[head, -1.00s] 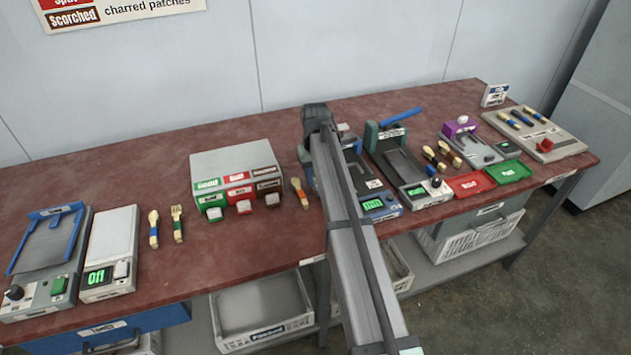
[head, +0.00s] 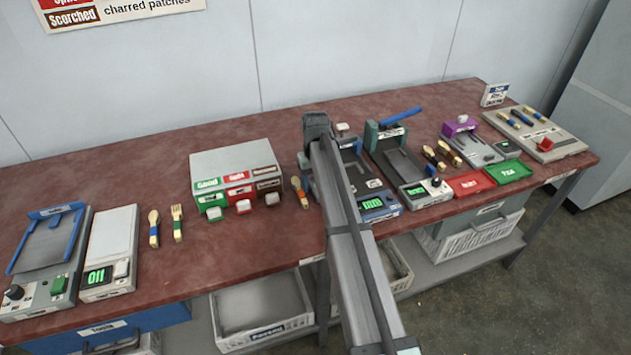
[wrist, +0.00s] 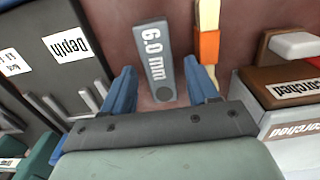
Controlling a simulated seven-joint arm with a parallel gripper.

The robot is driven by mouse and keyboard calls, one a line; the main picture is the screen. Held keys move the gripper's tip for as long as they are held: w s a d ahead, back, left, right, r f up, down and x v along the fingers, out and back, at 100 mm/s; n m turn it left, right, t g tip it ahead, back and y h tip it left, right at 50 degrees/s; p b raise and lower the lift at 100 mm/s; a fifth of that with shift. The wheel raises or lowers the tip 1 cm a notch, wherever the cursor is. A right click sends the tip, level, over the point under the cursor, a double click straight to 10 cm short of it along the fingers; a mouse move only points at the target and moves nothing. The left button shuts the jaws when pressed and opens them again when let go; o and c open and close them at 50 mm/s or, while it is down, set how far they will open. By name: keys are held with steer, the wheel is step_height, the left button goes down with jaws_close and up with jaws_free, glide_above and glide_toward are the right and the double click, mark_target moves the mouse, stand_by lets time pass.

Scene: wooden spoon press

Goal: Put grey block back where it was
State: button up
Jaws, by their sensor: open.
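The grey block (wrist: 160,62), a flat bar marked "6.0 mm" with a dark round spot near its close end, lies on the red-brown bench top in the wrist view. My gripper (wrist: 161,86) is open, with one blue finger on each side of the block's near part. Small gaps seem to show between the fingers and the block. I cannot tell whether the fingertips touch the bench. In the head view my own arm hides the block and the fingers.
An orange-banded wooden utensil (wrist: 208,45) lies close right of the block. The sorting box with the brown "Scorched" section (wrist: 275,92) stands further right. A dark device with a "Depth" label (wrist: 68,45) stands on the left. A digital scale (head: 108,255) is at the bench's left.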

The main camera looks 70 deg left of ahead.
steer(key=shift+r, duration=0.15)
step_height(320, 180, up, 12)
stand_by(0.6)
stand_by(0.4)
